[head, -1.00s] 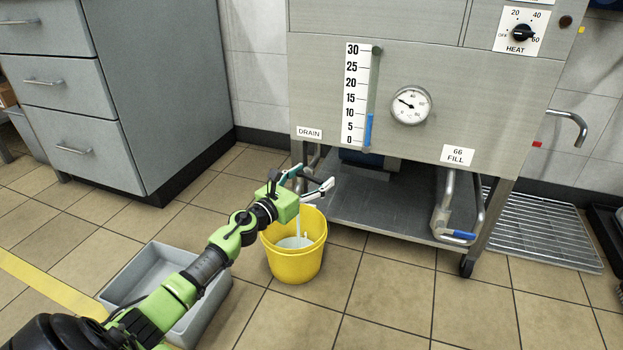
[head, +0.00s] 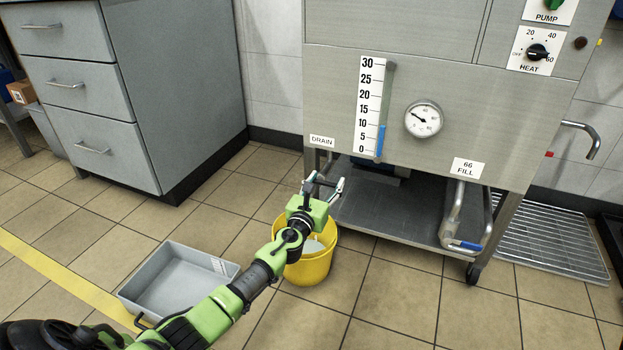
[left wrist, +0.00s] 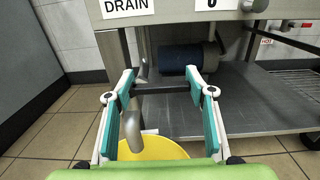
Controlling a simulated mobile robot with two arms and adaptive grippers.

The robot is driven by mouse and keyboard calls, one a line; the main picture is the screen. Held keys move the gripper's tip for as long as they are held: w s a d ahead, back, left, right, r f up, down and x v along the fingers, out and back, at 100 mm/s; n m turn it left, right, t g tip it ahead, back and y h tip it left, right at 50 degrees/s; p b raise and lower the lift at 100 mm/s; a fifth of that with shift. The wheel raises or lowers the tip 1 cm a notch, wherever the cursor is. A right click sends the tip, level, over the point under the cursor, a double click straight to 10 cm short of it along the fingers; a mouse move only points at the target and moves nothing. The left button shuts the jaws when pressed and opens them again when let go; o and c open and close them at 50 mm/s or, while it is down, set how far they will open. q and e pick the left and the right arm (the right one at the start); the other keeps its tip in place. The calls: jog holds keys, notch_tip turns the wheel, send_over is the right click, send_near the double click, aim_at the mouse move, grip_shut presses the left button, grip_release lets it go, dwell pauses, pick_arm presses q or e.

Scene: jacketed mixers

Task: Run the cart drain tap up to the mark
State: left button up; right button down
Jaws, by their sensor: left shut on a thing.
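The drain tap's dark lever (left wrist: 165,88) lies crosswise between the fingertips of my left gripper (head: 325,186), which is shut on it. The gripper also shows in the left wrist view (left wrist: 163,90). The grey drain spout (left wrist: 135,132) points down over the yellow bucket (head: 310,272). Pale liquid (head: 314,246) shows inside the bucket, partly hidden by my gripper. No falling stream shows now. The DRAIN label (head: 322,141) is above the tap. The scale (head: 369,105) has a blue column reaching about 10. My right gripper is out of view.
A grey tray (head: 180,285) lies on the floor left of the bucket. The mixer's lower shelf (head: 400,210) and the blue-handled fill pipe (head: 463,246) are to the right. A grey drawer cabinet (head: 170,90) stands at the left, with open floor before it.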

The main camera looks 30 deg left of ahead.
pick_arm(q)
jog(key=o, duration=1.6)
jog(key=shift+o, duration=0.2)
jog(key=s+d, duration=0.1)
jog(key=s, duration=1)
jog(key=shift+s+d, duration=0.35)
jog(key=shift+s, duration=0.05)
